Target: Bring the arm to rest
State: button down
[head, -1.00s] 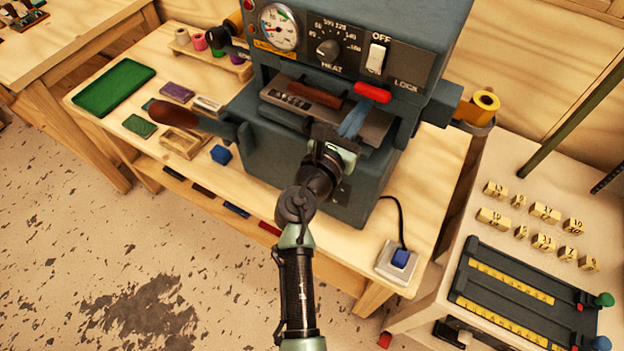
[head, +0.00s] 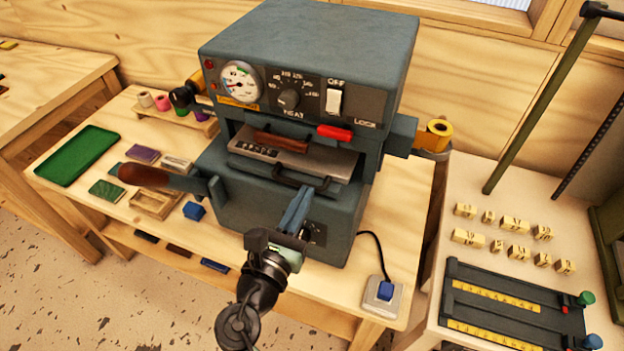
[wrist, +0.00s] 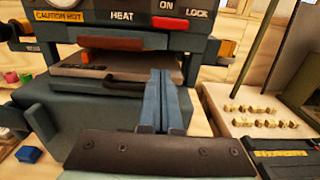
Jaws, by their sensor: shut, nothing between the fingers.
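My gripper (head: 300,200) is shut and empty, its blue-grey fingers together, in front of the lower body of the blue-grey foil press (head: 290,60). In the wrist view the closed fingers (wrist: 161,90) point up and forward, to the right of the dark handle on the press's sliding tray. In the head view my arm comes up from the bottom edge. The tray (head: 295,160) sits in the press opening with a brown-red piece on it. Whether the fingertips touch the press cannot be told; they appear apart from the handle (head: 300,180).
A brown-handled lever (head: 145,175) sticks out left of the press. A green tray (head: 78,155) and small blocks lie at left. Numbered wooden blocks (head: 515,225) and a ruled frame (head: 515,305) occupy the right table.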

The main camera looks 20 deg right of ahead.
jog(key=w+a+r+m+t+y, duration=0.1)
jog(key=a+r+m+t+y, duration=0.1)
jog(key=r+m, duration=0.9)
jog(key=w+a+r+m+t+y, duration=0.1)
jog(key=a+r+m+t+y, duration=0.15)
jog(key=r+m, duration=0.85)
jog(key=s+a+r+m+t+y, duration=0.1)
jog(key=s+r, duration=0.3)
jog(key=r, duration=0.5)
jog(key=s+a+r+m+t+y, duration=0.2)
jog(key=s+r+m+t+y, duration=0.1)
jog(key=r, duration=0.6)
jog(key=s+a+r+m+t+y, duration=0.1)
jog(key=s+r+m+t+y, duration=0.1)
jog(key=s+r+t, duration=0.2)
notch_tip(320, 180, up, 5)
jog(key=s, duration=0.3)
jog(key=shift+a+m, duration=0.3)
jog(key=shift+m, duration=0.1)
jog(key=shift+w, duration=0.1)
